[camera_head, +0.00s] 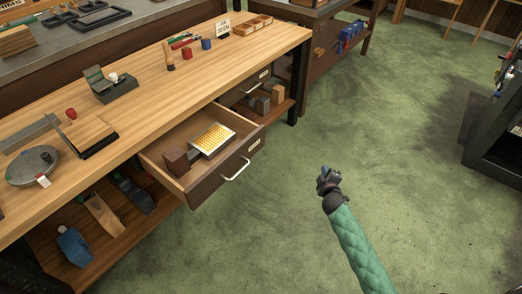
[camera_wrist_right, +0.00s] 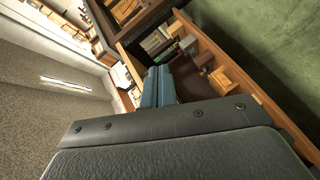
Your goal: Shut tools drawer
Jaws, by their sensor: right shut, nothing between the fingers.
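A wooden drawer (camera_head: 206,191) with a dark front stands pulled out from under the workbench. Its front has a pale metal bar handle (camera_head: 237,170) and a small label too small to read. Inside lie a dark reddish block and a tray of yellow pieces (camera_head: 213,138). My right gripper (camera_head: 325,175) is in the air to the right of the drawer front, apart from the handle. In the right wrist view its blue-grey fingers (camera_wrist_right: 158,80) are together with nothing held. My left gripper is not in view.
The workbench top (camera_head: 150,125) carries small tools, blocks and a round grey plate (camera_head: 33,168). Shelves below hold a blue object (camera_head: 74,246) and several blocks, including wooden ones in the right wrist view (camera_wrist_right: 221,80). The green floor right of the drawer is clear.

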